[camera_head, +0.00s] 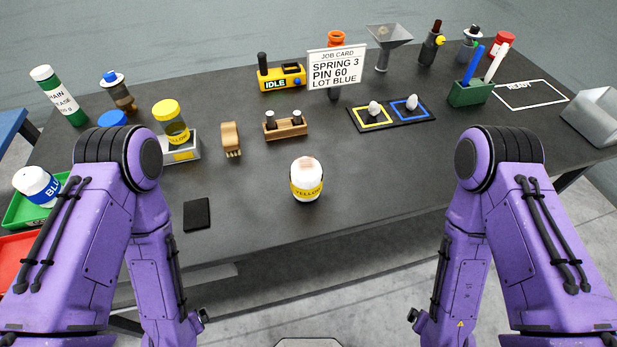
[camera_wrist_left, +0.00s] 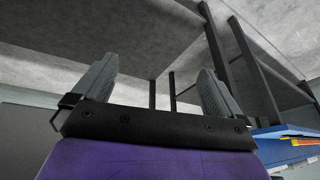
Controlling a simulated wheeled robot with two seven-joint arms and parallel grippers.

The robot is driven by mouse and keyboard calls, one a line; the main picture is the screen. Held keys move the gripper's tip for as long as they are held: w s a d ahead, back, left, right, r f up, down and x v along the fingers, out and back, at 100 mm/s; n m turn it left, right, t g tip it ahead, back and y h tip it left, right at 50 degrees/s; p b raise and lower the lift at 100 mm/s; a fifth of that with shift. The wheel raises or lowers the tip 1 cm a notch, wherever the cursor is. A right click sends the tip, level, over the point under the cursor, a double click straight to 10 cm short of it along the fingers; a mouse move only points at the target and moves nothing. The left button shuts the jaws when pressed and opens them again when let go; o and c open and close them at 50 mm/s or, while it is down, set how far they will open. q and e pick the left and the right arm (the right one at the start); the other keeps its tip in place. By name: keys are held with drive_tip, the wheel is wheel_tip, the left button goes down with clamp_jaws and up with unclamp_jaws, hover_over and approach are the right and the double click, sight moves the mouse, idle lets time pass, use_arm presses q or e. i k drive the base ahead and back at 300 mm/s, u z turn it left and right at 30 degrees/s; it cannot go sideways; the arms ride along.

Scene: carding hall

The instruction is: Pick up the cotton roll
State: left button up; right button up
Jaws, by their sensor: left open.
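A white cotton roll with a yellow band (camera_head: 306,180) stands upright on the dark table (camera_head: 370,180), near its front edge and between my two arms. A second white roll with a blue band (camera_head: 37,184) lies tilted in a green tray (camera_head: 22,210) at the far left. My left gripper (camera_wrist_left: 158,82) shows in the left wrist view, open and empty below the table, with nothing between its fingers. It is apart from both rolls. My right gripper is outside both views; only the right arm shows.
A black pad (camera_head: 197,214) lies left of the yellow-banded roll. Behind it are a wooden holder with pegs (camera_head: 286,129), a job card sign (camera_head: 337,68) and a black board with two coloured squares (camera_head: 391,113). The table right of the roll is clear.

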sight(306, 175)
drive_tip(key=z, duration=0.7)
drive_tip(key=k, duration=0.75)
drive_tip(key=z, duration=0.65)
drive_tip(key=k, duration=0.65)
drive_tip(key=u, duration=0.2)
drive_tip(key=i, duration=1)
